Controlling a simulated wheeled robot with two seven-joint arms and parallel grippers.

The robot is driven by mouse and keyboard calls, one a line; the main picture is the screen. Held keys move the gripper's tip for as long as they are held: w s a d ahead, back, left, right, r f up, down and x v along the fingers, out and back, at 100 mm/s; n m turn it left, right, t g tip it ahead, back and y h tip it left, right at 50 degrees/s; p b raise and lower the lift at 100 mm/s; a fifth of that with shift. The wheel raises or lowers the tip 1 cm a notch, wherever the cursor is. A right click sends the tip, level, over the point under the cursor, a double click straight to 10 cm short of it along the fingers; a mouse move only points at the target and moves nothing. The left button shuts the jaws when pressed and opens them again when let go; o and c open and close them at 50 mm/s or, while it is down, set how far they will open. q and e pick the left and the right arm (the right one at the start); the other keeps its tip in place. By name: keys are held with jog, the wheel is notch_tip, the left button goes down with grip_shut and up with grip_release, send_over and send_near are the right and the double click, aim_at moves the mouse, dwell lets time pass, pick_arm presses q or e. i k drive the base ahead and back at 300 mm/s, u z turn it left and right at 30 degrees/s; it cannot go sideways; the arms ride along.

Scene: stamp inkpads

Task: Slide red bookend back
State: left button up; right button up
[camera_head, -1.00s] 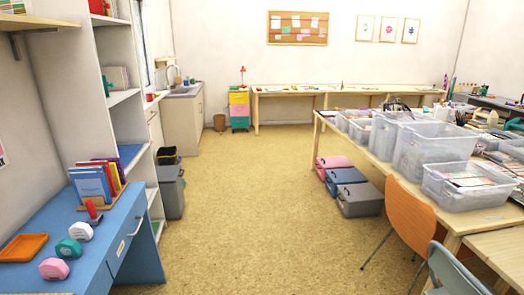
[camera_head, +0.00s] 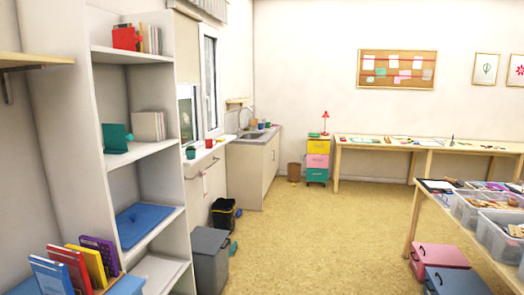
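A red bookend (camera_head: 126,38) stands on the upper shelf of the white shelf unit (camera_head: 160,205), at the upper left. It is beside a short row of pale and brownish books (camera_head: 151,39), on their left. I cannot tell whether it touches them. A green bookend (camera_head: 117,138) stands on the shelf below, left of a row of cream books (camera_head: 150,126), with a gap between. Neither of my grippers is in view.
A blue desk (camera_head: 128,286) with several colourful books (camera_head: 62,270) is at the lower left. A blue cushion (camera_head: 143,222) lies on a lower shelf. A grey bin (camera_head: 211,258) stands right of the unit. The middle floor (camera_head: 310,235) is clear; clear plastic boxes (camera_head: 480,210) are at right.

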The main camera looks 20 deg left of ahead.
aim_at(123, 38)
jog(key=u, duration=0.85)
jog(key=i, duration=1.5)
jog(key=u, duration=1.15)
